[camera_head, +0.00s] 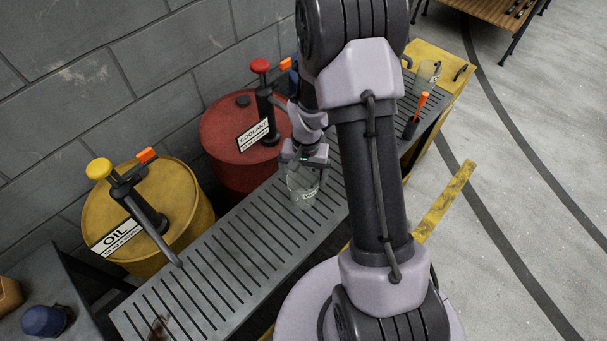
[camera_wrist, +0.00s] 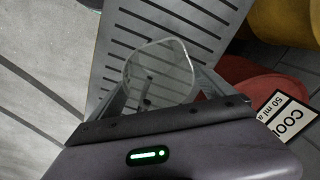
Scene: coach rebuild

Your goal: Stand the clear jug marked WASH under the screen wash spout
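A clear jug (camera_head: 303,188) is at my gripper (camera_head: 303,160), over the slatted bench in front of the red coolant drum. Its small label is too small to read. In the wrist view the clear jug (camera_wrist: 158,75) sits between the two fingers of my gripper (camera_wrist: 160,88), which press close on both sides. I cannot tell whether its base touches the slats. A second clear jug (camera_head: 428,74) stands on the yellow surface at the far end, its marking unreadable. The screen wash spout is not identifiable; my arm hides the bench behind the coolant drum, where an orange tip (camera_head: 286,64) shows.
The slatted bench (camera_head: 215,262) runs diagonally along the wall. A red coolant drum (camera_head: 222,130) and yellow oil drum (camera_head: 165,190) with pumps stand behind it. The oil spout reaches over the slats. An orange-tipped tool (camera_head: 416,112) stands near the far end.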

